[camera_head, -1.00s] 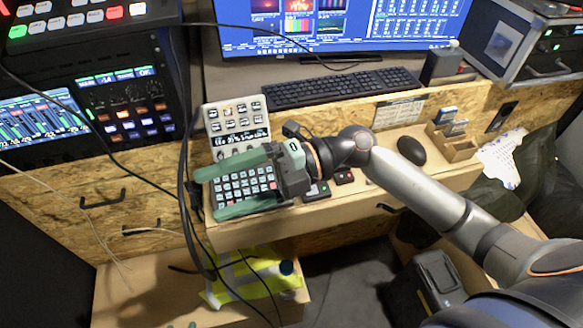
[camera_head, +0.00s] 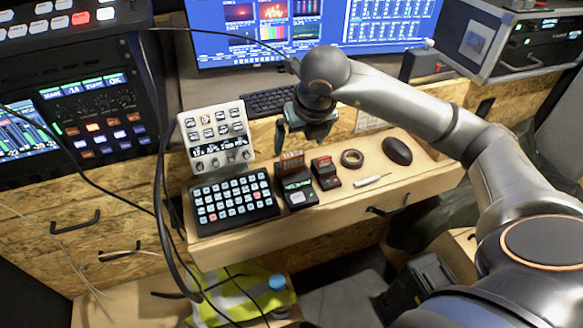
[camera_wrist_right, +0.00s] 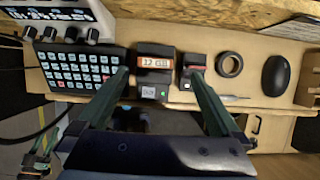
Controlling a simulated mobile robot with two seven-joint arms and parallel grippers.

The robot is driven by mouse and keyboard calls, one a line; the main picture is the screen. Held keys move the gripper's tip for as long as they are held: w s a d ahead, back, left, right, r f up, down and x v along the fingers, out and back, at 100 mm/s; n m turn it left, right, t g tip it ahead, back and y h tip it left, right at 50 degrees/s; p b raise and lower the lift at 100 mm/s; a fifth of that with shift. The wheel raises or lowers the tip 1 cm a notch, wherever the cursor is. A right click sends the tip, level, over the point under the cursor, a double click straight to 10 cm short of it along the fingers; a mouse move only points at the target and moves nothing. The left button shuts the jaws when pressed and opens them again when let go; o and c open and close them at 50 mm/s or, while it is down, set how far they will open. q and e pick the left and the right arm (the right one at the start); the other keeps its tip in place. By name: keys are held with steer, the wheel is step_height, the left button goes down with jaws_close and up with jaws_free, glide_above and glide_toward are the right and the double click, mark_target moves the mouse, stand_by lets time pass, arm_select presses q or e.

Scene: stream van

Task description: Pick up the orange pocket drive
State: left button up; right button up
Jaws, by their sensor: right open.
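The orange pocket drive (camera_head: 291,162) stands upright in a black dock (camera_head: 298,194) on the wooden shelf, right of the black key pad. In the right wrist view the drive (camera_wrist_right: 155,62) shows its orange label with dark lettering, and the dock below it has a small green light. My right gripper (camera_head: 302,133) is above and behind the drive, fingers pointing down. In the wrist view its two open fingers (camera_wrist_right: 158,74) lie to either side of the drive, with nothing held. What seems to be part of my left gripper (camera_wrist_right: 35,160) shows at the wrist view's lower left.
A second dock with a red-topped item (camera_head: 325,168) stands close right of the drive. Further right are a tape roll (camera_head: 352,158), a white pen-like tool (camera_head: 372,181) and a mouse (camera_head: 397,151). The key pad (camera_head: 234,199) and a white control panel (camera_head: 216,137) stand left. Black cables hang at left.

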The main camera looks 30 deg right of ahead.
mark_target(293, 155)
steer(key=shift+a+x, duration=0.15)
steer(key=shift+x, duration=1.6)
steer(key=shift+a+x, duration=0.15)
steer(key=shift+x, duration=1.6)
steer(key=c, duration=1.4)
